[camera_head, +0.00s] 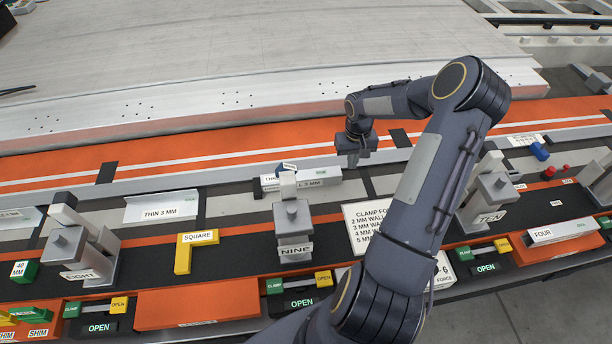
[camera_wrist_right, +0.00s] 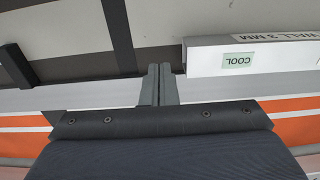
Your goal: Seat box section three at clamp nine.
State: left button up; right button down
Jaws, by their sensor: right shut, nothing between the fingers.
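Box section three (camera_head: 322,176), a pale bar labelled "THREE" and "L 3 MM", lies behind clamp nine (camera_head: 292,218) in the head view. The clamp's upright hides the bar's middle. I cannot tell whether the bar is fully seated. A sign below clamp nine reads OPEN (camera_head: 301,303). My right gripper (camera_head: 353,163) is shut and empty, just past the bar's right end. In the right wrist view, its closed fingers (camera_wrist_right: 158,85) are beside the bar (camera_wrist_right: 215,66), which shows a "WALL 3 MM" label and a "COOL" tag. A small gap shows between them. My left gripper is not in view.
Clamp eight (camera_head: 80,255) stands to the left and clamp ten (camera_head: 487,198) to the right. A yellow square (camera_head: 184,256) lies left of clamp nine. A thin 3 mm piece (camera_head: 160,207) lies behind it. A clamp-force notice (camera_head: 372,222) stands right of clamp nine.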

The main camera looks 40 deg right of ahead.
notch_tip(320, 180, up, 5)
jog(key=p, duration=0.2)
jog(key=shift+p, duration=0.4)
dwell(0.3)
jog(key=s+a+r+n+t, duration=0.2)
jog(key=s+a+r, duration=0.2)
jog(key=a+r, duration=1.1)
jog(key=s+a+r+n+t+y, duration=0.1)
jog(key=s+a+y, duration=0.1)
jog(key=s+a, duration=0.4)
jog(key=s+a+r+n+t+y, duration=0.1)
jog(key=s+a+r+t, duration=0.1)
jog(key=s+a, duration=0.5)
jog(key=shift+a+r+t+y+b, duration=0.3)
jog(key=shift+a+y+b, duration=0.1)
jog(key=shift+a, duration=0.75)
